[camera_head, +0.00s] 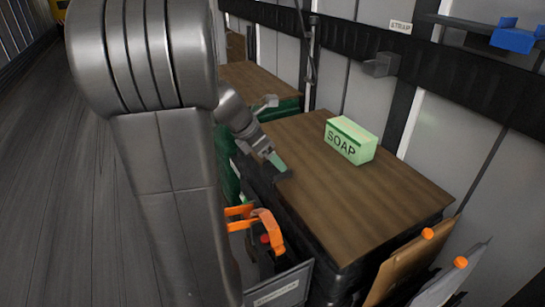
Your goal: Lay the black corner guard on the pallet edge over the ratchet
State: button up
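My gripper (272,160) is at the left edge of the brown wooden top (345,205), which I take to be the pallet load, with black sides below it. A small dark piece (284,175) lies right at the fingertips on that edge. It may be the black corner guard, but its shape is too small to make out. I cannot tell whether the fingers are closed on it or only touching it. I cannot make out a ratchet; my arm hides part of the left side.
A green SOAP box (349,141) stands on the top's far side. A labelled grey bin (281,287) with orange straps (268,228) stands below. Brown and grey panels (408,268) with orange knobs lean at front right. A second wooden top (258,85) is behind. Floor at left is clear.

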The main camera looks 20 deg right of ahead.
jog(key=p+v, duration=0.2)
jog(key=v, duration=0.8)
jog(key=shift+p, duration=0.35)
